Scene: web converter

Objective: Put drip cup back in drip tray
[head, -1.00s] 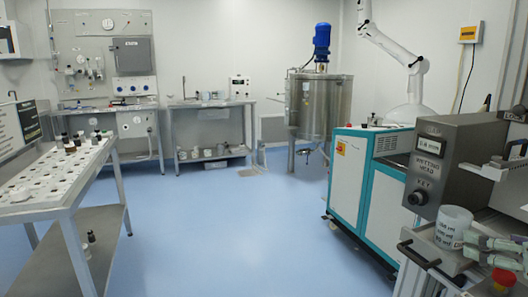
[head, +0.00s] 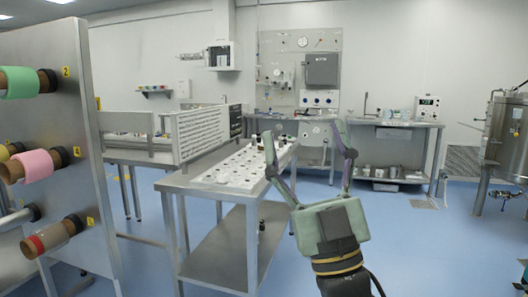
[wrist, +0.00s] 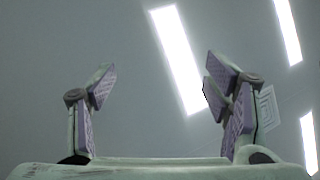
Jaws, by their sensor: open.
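My gripper (head: 307,138) is open, with its two fingers spread wide and pointing up in the head view. Nothing is between them. The wrist view also shows the open gripper (wrist: 160,85) empty, facing a grey ceiling with bright lights. Neither the drip cup nor the drip tray can be made out in either current view.
A steel table (head: 200,187) with a white perforated top and small bottles stands behind my gripper. A rack with coloured rolls (head: 60,160) is close on the left. A bench (head: 395,123) and steel tank (head: 505,140) stand farther right. Blue floor (head: 400,240) is clear at right.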

